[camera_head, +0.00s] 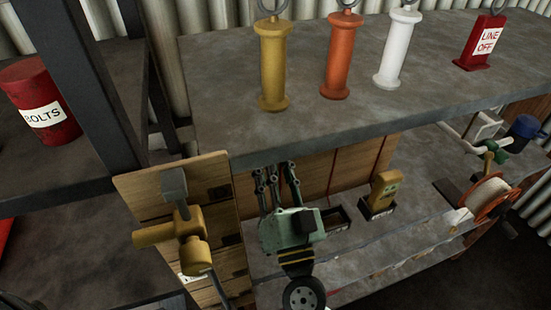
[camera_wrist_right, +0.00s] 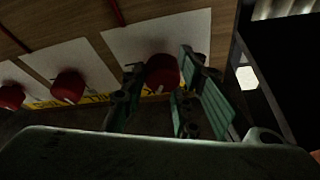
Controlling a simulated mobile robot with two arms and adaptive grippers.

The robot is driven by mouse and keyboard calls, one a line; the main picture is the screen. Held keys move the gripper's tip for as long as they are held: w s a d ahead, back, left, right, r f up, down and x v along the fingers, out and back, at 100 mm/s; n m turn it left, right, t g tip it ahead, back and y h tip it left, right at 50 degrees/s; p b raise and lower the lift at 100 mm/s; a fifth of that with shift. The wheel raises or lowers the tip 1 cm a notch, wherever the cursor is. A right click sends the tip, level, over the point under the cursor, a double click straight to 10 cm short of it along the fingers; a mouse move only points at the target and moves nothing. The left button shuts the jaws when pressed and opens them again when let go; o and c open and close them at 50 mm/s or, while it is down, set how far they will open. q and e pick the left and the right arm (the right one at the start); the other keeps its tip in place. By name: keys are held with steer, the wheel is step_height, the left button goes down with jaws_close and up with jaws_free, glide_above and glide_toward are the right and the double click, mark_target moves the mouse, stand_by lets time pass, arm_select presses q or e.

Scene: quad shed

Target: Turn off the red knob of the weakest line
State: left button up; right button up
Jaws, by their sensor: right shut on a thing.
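Three red knobs sit on white plates on a wooden panel in the right wrist view: a left one (camera_wrist_right: 11,96), a middle one (camera_wrist_right: 67,87) and a right one (camera_wrist_right: 162,70). My right gripper (camera_wrist_right: 155,85) has its teal and dark fingers on either side of the right knob and is shut on it. In the head view my right gripper (camera_head: 277,172) reaches under the front edge of the grey top. The knobs are hidden in the head view. My left gripper is not in view. I see no readable line strengths.
Yellow (camera_head: 273,65), orange (camera_head: 340,55) and white (camera_head: 398,48) handles and a red "LINE OFF" tag (camera_head: 484,42) stand on the grey top (camera_head: 230,110). A yellow device (camera_head: 384,187) and cable reel (camera_head: 490,195) are right.

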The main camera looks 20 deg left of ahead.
steer(key=shift+d+m+h+p, duration=0.1)
steer(key=shift+m+h+p, duration=0.2)
steer(key=shift+m+h, duration=0.4)
steer(key=shift+f+m, duration=0.15)
steer(key=shift+m, duration=0.15)
steer(key=o, duration=1.1)
steer(key=shift+w+d, duration=0.1)
steer(key=shift+c, duration=0.2)
steer(key=v, duration=1.2)
steer(key=shift+f, duration=0.2)
steer(key=shift+c, duration=0.2)
